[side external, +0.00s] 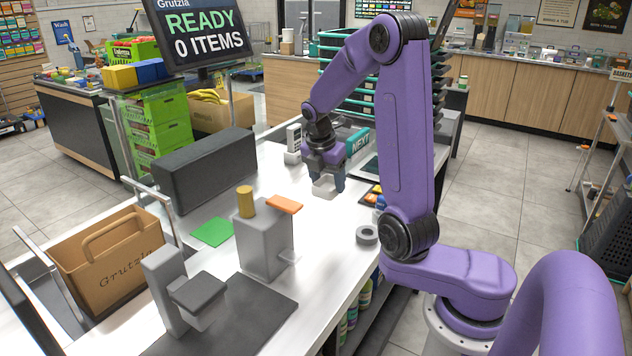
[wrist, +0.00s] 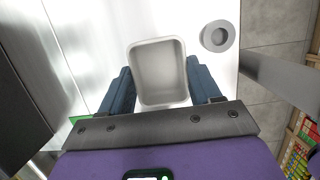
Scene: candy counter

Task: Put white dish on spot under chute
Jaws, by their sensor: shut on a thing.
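The white dish (side external: 325,187) is a small, open, rounded rectangular tray. In the wrist view the dish (wrist: 160,75) sits upright and looks empty. My gripper (side external: 326,177) is shut on it, with one dark blue finger on each side. I cannot tell whether the dish touches the counter or hangs just above it. A grey box-shaped dispenser (side external: 262,232) stands left of and nearer the camera than my gripper.
A green square (side external: 212,232) lies left of the dispenser. A dark grey block (side external: 204,168) stands behind. A grey stand (side external: 182,290) is at front left. The counter (side external: 325,240) between is clear.

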